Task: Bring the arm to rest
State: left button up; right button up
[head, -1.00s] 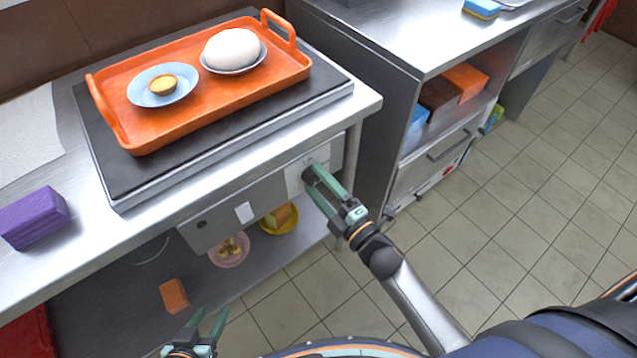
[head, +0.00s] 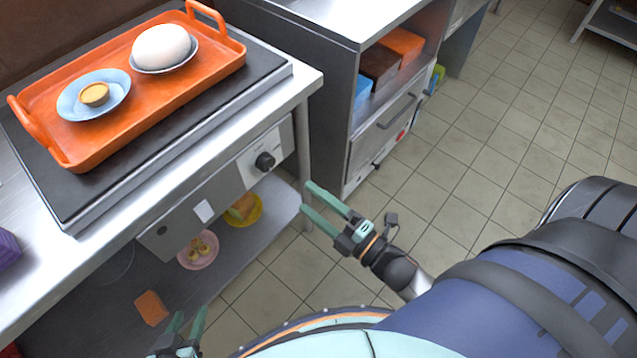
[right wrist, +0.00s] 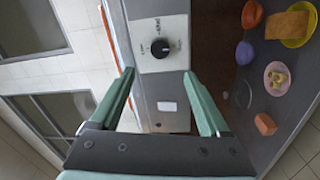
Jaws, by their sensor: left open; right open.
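My right gripper (head: 312,198) is open and empty in the head view, in front of the counter's right front corner and apart from the black knob (head: 264,162). In the right wrist view its two green fingers (right wrist: 160,95) stand apart with nothing between them, and the knob (right wrist: 160,48) shows beyond them on the grey panel. My left gripper (head: 188,322) is at the bottom edge of the head view, open and partly cut off. Nothing shows between its fingers.
An orange tray (head: 72,158) with a small bowl (head: 95,94) and a white rounded item (head: 162,46) sits on the black hotplate (head: 262,75). A lower shelf holds a pink bowl (head: 186,262) and a yellow bowl (head: 257,208). The tiled floor (head: 460,150) at right is clear.

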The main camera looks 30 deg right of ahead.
jog(key=shift+s+d, duration=0.2)
jog(key=shift+s, duration=0.35)
jog(key=s+a+f+m+g+h, duration=0.2)
jog(key=f+m+g, duration=0.2)
jog(key=m, duration=0.4)
jog(key=s+a+f+m+g+h, duration=0.1)
jog(key=s+f+m+g, duration=0.3)
jog(key=m, duration=0.4)
pick_arm(q)
notch_tip(320, 180, up, 13)
jog(key=s+a+p, duration=0.1)
jog(key=a+p, duration=0.2)
jog(key=p, duration=1.4)
jog(key=shift+s+n+y, duration=0.3)
jog(key=shift+y, duration=0.1)
pick_arm(e)
notch_tip(320, 180, up, 12)
jog(key=d+m+h, duration=0.1)
jog(key=d, duration=0.1)
jog(key=shift+s+m, duration=0.3)
jog(key=shift+s, duration=0.1)
pick_arm(q)
jog(key=shift+d+f, duration=0.1)
jog(key=shift+d, duration=0.05)
pick_arm(e)
jog(key=shift+f, duration=0.1)
